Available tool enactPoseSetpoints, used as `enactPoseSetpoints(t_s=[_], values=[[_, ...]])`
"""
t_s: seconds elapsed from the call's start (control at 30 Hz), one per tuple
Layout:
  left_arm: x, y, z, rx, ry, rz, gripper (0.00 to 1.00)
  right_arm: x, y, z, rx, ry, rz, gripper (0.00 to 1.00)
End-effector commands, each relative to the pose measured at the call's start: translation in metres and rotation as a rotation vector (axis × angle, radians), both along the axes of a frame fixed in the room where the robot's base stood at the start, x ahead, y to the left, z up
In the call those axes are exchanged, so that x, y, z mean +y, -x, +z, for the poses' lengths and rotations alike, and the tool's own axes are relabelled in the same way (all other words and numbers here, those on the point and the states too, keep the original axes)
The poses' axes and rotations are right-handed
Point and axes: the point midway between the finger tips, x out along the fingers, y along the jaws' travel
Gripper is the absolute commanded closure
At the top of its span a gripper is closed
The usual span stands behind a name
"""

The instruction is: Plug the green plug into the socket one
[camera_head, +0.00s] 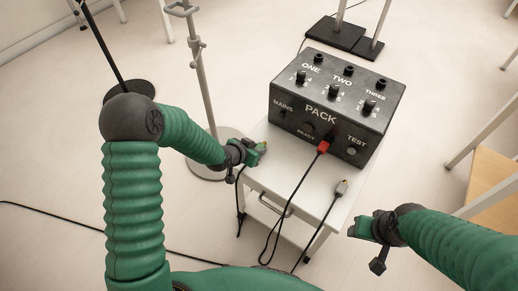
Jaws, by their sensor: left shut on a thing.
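My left gripper (248,153) is shut on the green plug (262,147), whose yellowish tip points up and right. It holds the plug at the left of the black PACK box (290,95), apart from it. A dark cable hangs below that gripper. Socket one (308,56) is a dark round jack on the box's top, at the far left by the label ONE; it looks empty. My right gripper (364,229) is off the cart's right side, apart from the box; its finger opening is too small to tell.
The box stands on a small white cart (285,180). A red plug (323,147) with a cable is at the box's front. A grey plug (341,187) is at the cart's right front. A pole stand (200,75) is at left; a wooden seat (495,185) is at right.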

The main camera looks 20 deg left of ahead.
Motion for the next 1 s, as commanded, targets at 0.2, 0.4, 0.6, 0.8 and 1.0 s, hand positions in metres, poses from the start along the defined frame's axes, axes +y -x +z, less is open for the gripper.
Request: enactPoseSetpoints(t_s=[0.2, 0.4, 0.6, 0.8, 1.0], values=[[0.000, 0.000, 0.016, -0.001, 0.000, 0.000, 1.00, 0.000, 0.000, 0.015, 0.000, 0.000, 0.000, 0.48], [0.000, 0.000, 0.030, 0.000, 0.000, 0.000, 1.00, 0.000, 0.000, 0.028, 0.000, 0.000, 0.000, 0.48], [0.000, 0.000, 0.045, 0.000, 0.000, 0.000, 1.00, 0.000, 0.000, 0.041, 0.000, 0.000, 0.000, 0.48], [0.000, 0.000, 0.051, 0.000, 0.000, 0.000, 1.00, 0.000, 0.000, 0.047, 0.000, 0.000, 0.000, 0.48], [0.000, 0.000, 0.050, 0.000, 0.000, 0.000, 1.00, 0.000, 0.000, 0.047, 0.000, 0.000, 0.000, 0.48]])
